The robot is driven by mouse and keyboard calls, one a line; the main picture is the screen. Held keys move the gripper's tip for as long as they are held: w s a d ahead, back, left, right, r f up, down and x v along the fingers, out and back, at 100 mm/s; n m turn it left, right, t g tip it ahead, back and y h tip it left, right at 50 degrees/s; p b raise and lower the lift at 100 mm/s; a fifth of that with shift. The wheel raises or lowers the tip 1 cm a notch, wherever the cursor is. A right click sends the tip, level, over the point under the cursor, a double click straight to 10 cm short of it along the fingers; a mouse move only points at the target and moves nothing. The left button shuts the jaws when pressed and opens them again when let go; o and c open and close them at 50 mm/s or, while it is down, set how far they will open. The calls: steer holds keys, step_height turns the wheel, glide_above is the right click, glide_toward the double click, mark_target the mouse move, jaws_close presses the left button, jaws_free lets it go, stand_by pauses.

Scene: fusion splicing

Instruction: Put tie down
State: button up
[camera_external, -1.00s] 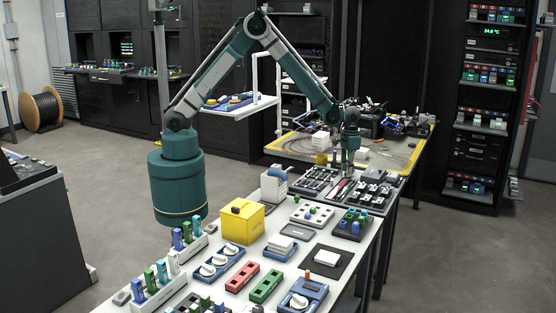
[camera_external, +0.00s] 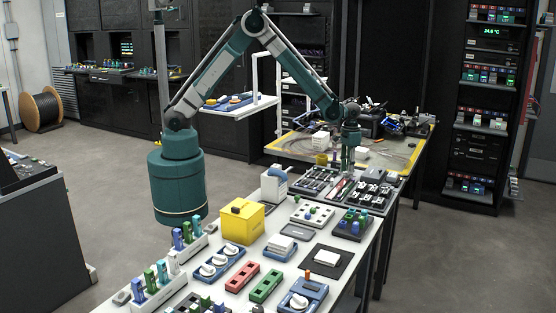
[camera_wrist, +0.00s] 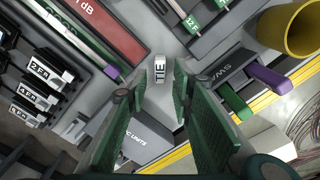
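The tie (camera_wrist: 160,69) is a small pale block with a dark "TIE" label. In the wrist view it is on a grey surface, just beyond my fingertips and between their lines. My gripper (camera_wrist: 153,92) has its two green fingers spread apart, with clear gaps between them and the tie. In the external view my gripper (camera_external: 348,168) points down low over the far end of the white table, among the black trays. The tie is too small to make out there.
In the wrist view a red "dB" tray (camera_wrist: 100,30) and labelled "2FR" blocks (camera_wrist: 50,68) are at left. A purple-handled tool (camera_wrist: 270,79) and a yellow cup (camera_wrist: 290,27) are at right. The white table (camera_external: 340,215) is crowded with trays nearer the camera.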

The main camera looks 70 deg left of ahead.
step_height(320, 180, up, 10)
steer(key=shift+p, duration=0.45)
steer(key=shift+r, duration=0.1)
stand_by(0.5)
steer(key=s+a+r+t, duration=0.2)
steer(key=s+a+r, duration=0.5)
steer(key=s+r, duration=0.25)
steer(key=s+a+r+t, duration=0.1)
steer(key=s+a+r, duration=0.65)
steer(key=r, duration=0.35)
steer(key=s+a+t, duration=0.2)
steer(key=s+a, duration=0.2)
steer(key=s, duration=0.8)
steer(key=s+a+r+t, duration=0.1)
steer(key=s+a, duration=0.3)
steer(key=s, duration=0.7)
steer(key=shift+s+r+t, duration=0.15)
steer(key=shift+s+t, duration=0.2)
steer(key=shift+t, duration=0.25)
